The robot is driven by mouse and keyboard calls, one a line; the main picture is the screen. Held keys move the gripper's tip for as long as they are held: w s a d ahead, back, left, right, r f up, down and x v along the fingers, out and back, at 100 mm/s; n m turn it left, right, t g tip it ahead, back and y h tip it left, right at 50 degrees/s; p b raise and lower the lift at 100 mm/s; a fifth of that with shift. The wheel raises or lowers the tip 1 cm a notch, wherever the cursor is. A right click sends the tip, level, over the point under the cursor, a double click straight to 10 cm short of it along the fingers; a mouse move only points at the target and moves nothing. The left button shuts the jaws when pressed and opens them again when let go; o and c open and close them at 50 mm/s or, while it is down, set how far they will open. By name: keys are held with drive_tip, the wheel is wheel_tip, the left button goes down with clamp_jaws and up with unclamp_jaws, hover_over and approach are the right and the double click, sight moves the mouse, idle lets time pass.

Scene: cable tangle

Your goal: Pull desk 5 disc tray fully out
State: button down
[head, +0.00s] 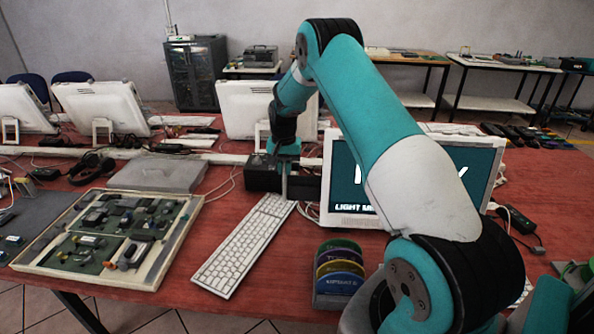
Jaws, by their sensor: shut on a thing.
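A low black box (260,174), which looks like a disc drive, sits on the red desk just left of the white monitor (412,182). My gripper (285,184) points down at the front of this box, above the far end of the keyboard. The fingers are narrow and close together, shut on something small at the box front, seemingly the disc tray. The tray itself is too small and too covered by my gripper to make out, so how far out it is cannot be told.
A white keyboard (243,245) lies in front of the box. A rack of coloured discs (340,276) stands below the monitor. A framed circuit board (112,236) and a grey closed laptop-like slab (158,174) lie at left. Loose cables run behind. Red desk is clear between keyboard and disc rack.

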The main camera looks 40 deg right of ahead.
drive_tip(key=shift+w+a, duration=0.65)
drive_tip(key=shift+w, duration=0.1)
drive_tip(key=c, duration=1.2)
unclamp_jaws()
drive_tip(key=shift+o, duration=0.2)
wheel_tip(320, 180, up, 18)
drive_tip(key=b, duration=0.2)
drive_tip(key=shift+f+b, duration=0.25)
drive_tip(key=shift+b, duration=0.15)
